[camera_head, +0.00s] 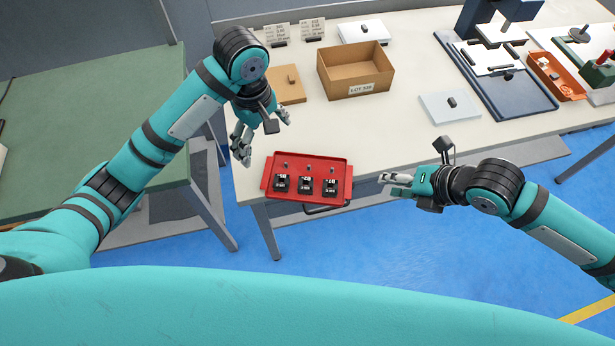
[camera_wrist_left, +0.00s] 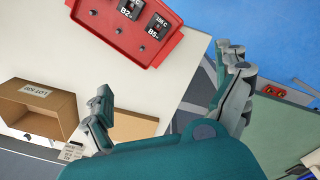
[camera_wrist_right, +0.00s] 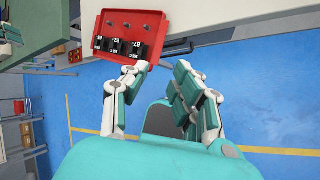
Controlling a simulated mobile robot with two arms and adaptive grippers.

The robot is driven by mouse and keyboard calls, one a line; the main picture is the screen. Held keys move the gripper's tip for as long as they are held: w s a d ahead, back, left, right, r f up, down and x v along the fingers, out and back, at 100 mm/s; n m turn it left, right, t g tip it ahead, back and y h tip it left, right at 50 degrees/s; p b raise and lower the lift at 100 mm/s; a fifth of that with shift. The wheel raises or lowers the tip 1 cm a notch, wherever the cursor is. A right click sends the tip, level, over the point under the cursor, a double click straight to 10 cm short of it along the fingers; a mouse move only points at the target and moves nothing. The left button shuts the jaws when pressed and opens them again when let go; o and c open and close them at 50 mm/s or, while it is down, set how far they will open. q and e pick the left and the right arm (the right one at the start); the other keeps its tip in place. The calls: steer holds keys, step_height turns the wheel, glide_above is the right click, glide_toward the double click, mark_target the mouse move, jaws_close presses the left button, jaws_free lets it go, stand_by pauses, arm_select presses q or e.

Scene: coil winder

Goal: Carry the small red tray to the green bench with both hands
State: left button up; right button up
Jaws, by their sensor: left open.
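The small red tray (camera_head: 308,163) lies at the front edge of the pale table, its near side overhanging slightly. It holds three black labelled blocks and a row of small pegs. It also shows at the top of the left wrist view (camera_wrist_left: 92,30) and the right wrist view (camera_wrist_right: 150,22). My left gripper (camera_head: 262,136) is wide open and empty, above and left of the tray. My right gripper (camera_head: 392,184) is partly open and empty, right of the tray and apart from it; a gap shows between its fingers (camera_wrist_right: 160,74). The green bench (camera_head: 80,105) stands at the left.
An open cardboard box (camera_head: 355,72) marked LOT 530 stands behind the tray, beside a flat brown board (camera_head: 288,88). A white pad (camera_head: 449,105) and a dark blue fixture (camera_head: 515,95) are to the right. A gap separates table and bench. The bench top in view is mostly clear.

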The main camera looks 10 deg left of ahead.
mark_target(274, 173)
arm_select(q)
steer(key=f, duration=1.6)
steer(key=shift+w+d, duration=0.2)
steer(key=shift+w, duration=0.1)
arm_select(e)
steer(key=x, duration=1.6)
arm_select(q)
steer(key=c, duration=0.6)
arm_select(e)
jaws_close()
arm_select(q)
steer(key=c, duration=0.5)
